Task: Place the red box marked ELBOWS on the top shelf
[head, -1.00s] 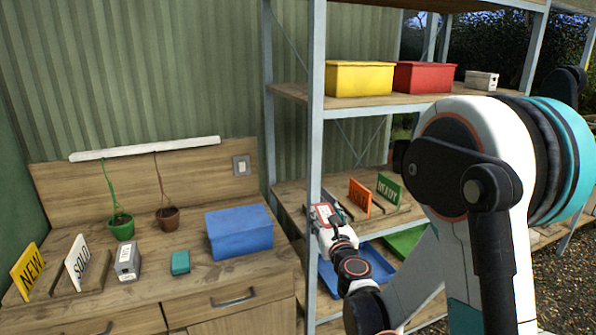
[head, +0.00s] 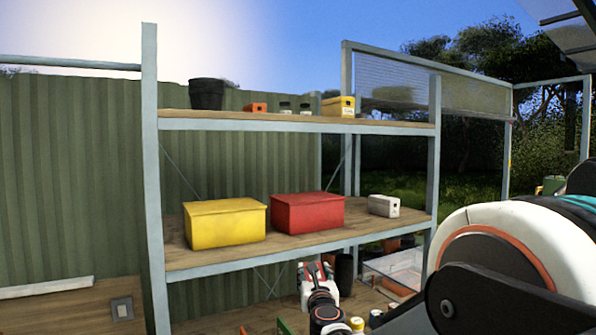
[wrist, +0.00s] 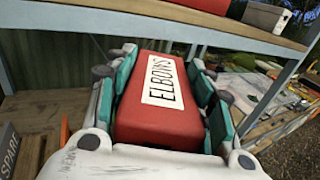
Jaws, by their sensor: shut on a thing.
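The red box marked ELBOWS (wrist: 160,110) lies between the teal-padded fingers of my gripper (wrist: 162,62) in the wrist view, its white label facing the camera. The fingers are shut on its two sides. In the head view my gripper (head: 318,270) is low, just below the front edge of the middle shelf (head: 345,236); the box is mostly hidden there. The top shelf (head: 230,122) is well above my gripper.
A large yellow bin (head: 225,222), a red bin (head: 308,213) and a pale box (head: 383,206) stand on the middle shelf. Shelf posts rise at left (head: 153,180) and right (head: 433,150). Bare gaps show between items on the top shelf. A SPARE sign (wrist: 9,150) stands at lower left.

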